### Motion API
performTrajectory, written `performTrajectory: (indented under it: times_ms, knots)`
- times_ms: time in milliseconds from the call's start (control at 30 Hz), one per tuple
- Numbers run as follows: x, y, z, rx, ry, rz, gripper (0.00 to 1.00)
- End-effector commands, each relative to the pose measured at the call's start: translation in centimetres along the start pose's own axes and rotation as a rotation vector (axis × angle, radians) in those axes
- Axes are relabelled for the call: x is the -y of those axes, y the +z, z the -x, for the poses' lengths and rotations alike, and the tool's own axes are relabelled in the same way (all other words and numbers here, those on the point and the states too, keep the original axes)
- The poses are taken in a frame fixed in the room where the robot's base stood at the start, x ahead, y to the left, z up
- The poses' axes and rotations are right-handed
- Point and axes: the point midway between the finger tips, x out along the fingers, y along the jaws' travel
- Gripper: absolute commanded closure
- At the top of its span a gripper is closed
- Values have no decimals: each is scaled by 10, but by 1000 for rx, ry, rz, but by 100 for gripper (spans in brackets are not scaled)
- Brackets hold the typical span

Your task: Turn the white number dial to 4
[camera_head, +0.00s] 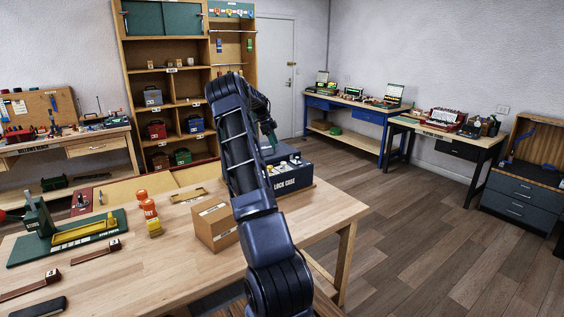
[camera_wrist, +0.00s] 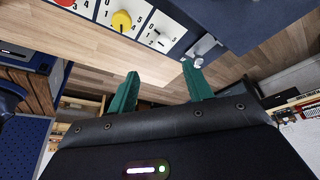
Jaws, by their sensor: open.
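The white number dial (camera_wrist: 163,41) is on a pale numbered plate on the blue lock case, near the top of the wrist view. Its pointer direction is too small to read surely. The lock case (camera_head: 292,184) stands at the right end of the wooden bench in the head view, partly hidden by my arm. My gripper (camera_wrist: 160,68) has two green fingers spread apart with nothing between them. The fingertips appear below the white dial in the wrist picture, apart from it. In the head view my gripper (camera_head: 268,132) is partly hidden behind my arm, above the case.
A yellow dial (camera_wrist: 121,21) and a red dial (camera_wrist: 64,2) sit left of the white one. A metal latch (camera_wrist: 204,46) is to its right. A cardboard box (camera_head: 213,226) stands left of the case on the bench (camera_head: 170,262). Floor is clear at right.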

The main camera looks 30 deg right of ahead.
Motion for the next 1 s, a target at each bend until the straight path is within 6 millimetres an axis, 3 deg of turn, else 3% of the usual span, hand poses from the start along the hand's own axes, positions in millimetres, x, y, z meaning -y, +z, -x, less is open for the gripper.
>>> performTrajectory:
  times_ms: [267,700,1000]
  knots:
    - [8,1,-16,-17,4,-31,50]
    - [7,0,-86,-17,6,-30,50]
    - [7,-1,-113,-16,3,-30,50]
